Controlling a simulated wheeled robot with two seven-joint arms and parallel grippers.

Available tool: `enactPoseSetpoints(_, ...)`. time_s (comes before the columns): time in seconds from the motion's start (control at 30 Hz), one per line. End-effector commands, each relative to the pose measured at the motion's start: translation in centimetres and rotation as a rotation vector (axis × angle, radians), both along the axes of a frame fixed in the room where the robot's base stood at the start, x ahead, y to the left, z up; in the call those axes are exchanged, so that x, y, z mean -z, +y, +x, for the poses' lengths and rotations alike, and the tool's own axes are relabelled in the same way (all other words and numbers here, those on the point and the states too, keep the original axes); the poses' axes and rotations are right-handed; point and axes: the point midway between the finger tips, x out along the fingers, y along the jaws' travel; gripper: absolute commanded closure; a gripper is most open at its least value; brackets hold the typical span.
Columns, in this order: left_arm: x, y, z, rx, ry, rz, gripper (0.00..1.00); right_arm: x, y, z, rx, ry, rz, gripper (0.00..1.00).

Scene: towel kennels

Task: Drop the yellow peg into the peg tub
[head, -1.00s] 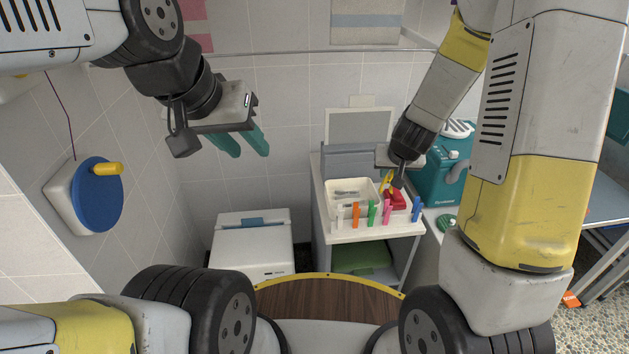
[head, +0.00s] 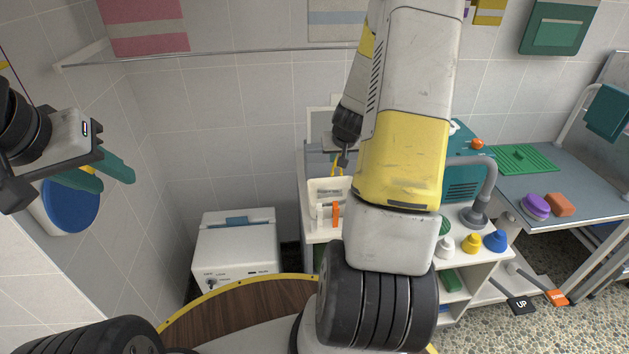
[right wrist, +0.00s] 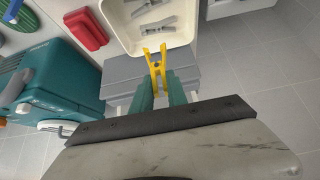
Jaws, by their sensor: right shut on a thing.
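The yellow peg (right wrist: 157,66) is gripped at its lower end between the teal fingertips of my right gripper (right wrist: 158,85) in the right wrist view. Its two prongs point toward a cream tub (right wrist: 184,36) holding several grey pieces; whether peg and tub touch is unclear. In the head view the right gripper (head: 343,160) and the yellow peg (head: 336,168) are just behind the tub (head: 314,187), which my right arm partly hides. My left gripper (head: 103,172) is at the far left, its teal fingers apart and empty.
An orange peg (head: 335,214) and a white peg (head: 320,214) stand at the cart's front edge. A red object (right wrist: 85,29) and a teal machine (right wrist: 50,84) are left of the tub in the wrist view. A white chest (head: 236,252) stands left of the cart.

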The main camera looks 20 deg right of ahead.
Motion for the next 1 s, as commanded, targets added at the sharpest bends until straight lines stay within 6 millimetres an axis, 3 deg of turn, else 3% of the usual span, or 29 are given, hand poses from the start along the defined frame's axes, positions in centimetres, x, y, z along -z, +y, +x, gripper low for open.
enactPoseSetpoints(0.5, 0.0, 0.0, 0.0, 0.000, 0.000, 0.000, 0.64, 5.3, 0.0, -0.1, 0.001, 0.002, 0.001, 1.00)
enactPoseSetpoints(0.87, 0.0, 0.0, 0.0, 0.000, 0.000, 0.000, 0.64, 5.7, 0.0, 0.0, 0.000, 0.000, 0.000, 1.00)
enactPoseSetpoints(0.9, 0.0, 0.0, 0.0, 0.000, 0.000, 0.000, 0.64, 5.7, 0.0, 0.0, 0.000, 0.000, 0.000, 0.80)
enactPoseSetpoints(1.0, 0.0, 0.0, 0.0, 0.000, 0.000, 0.000, 0.64, 5.7, 0.0, 0.0, 0.000, 0.001, 0.000, 0.60)
